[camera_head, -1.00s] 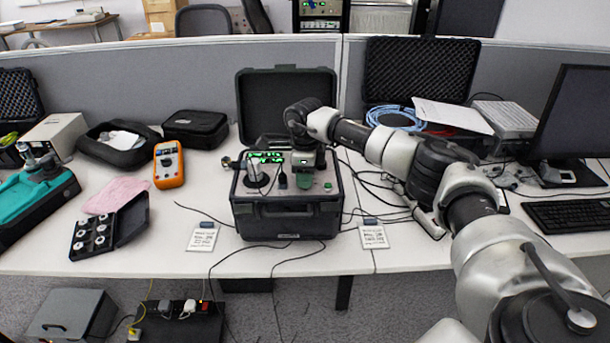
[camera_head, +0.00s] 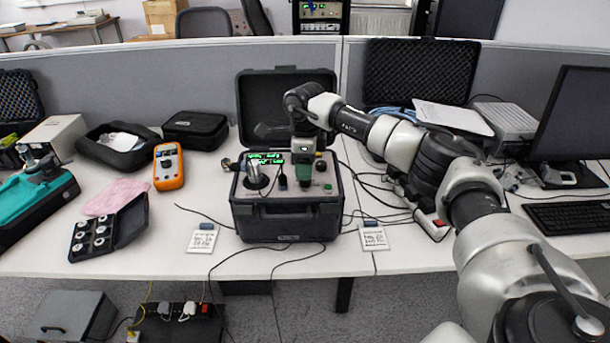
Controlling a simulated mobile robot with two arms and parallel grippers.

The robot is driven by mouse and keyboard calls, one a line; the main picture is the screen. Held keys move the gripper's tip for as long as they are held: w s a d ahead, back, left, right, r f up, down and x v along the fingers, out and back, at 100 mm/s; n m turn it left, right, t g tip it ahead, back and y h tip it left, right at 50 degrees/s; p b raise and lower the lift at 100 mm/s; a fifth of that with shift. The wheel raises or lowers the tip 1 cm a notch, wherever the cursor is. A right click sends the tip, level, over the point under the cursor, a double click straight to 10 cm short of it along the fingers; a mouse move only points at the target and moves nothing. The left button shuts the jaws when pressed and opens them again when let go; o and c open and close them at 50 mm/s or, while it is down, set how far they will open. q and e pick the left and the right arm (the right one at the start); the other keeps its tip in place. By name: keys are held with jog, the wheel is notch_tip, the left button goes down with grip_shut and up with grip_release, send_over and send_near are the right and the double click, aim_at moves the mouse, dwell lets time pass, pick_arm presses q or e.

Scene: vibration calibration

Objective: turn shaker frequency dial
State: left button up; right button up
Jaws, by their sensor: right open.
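The shaker unit (camera_head: 288,225) is a black case with its lid open, standing in the middle of the table. My right gripper (camera_head: 306,182) points down over the right half of the panel and is open. The frequency dial is not clearly seen; the gripper covers that part of the panel. Whether the fingers touch anything cannot be told. My left gripper is not in view.
An orange multimeter (camera_head: 168,166), a black box of round parts (camera_head: 104,231) and a pink cloth (camera_head: 115,196) lie to the left. Two label cards (camera_head: 202,240) flank the case at the front. A monitor (camera_head: 575,115) and keyboard (camera_head: 570,217) stand right. Cables run across the table.

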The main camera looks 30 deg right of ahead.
notch_tip(320, 180, up, 7)
dwell(0.3)
dwell(0.4)
